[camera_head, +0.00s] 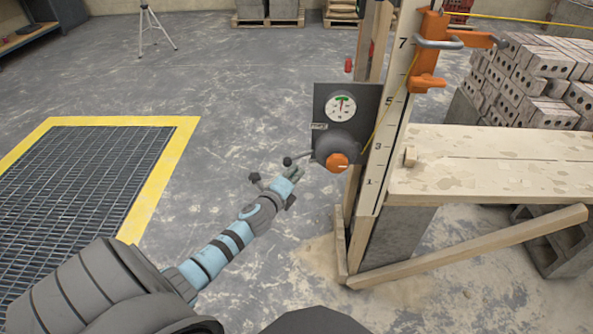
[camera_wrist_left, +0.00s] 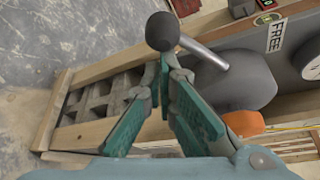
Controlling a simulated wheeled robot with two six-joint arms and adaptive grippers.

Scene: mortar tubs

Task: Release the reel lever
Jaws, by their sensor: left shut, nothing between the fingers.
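The reel lever (camera_head: 298,157) is a short metal rod with a dark ball knob, sticking out left from a grey reel (camera_head: 338,145) with an orange knob (camera_head: 337,162). In the left wrist view the lever (camera_wrist_left: 205,54) angles up left to its ball, just beyond my fingertips. My left gripper (camera_head: 296,172) is close below the ball; in the wrist view its teal fingers (camera_wrist_left: 165,62) meet at the tips, shut and empty. I cannot tell whether the tips touch the ball. The label reading FREE (camera_wrist_left: 277,37) sits beside the reel. My right gripper is not in view.
The reel is on a dark panel with a round gauge (camera_head: 341,107), beside a numbered wooden post (camera_head: 389,120). A plank bench (camera_head: 480,165) and diagonal brace (camera_head: 470,247) stand to the right. A yellow-edged floor grate (camera_head: 90,170) lies left.

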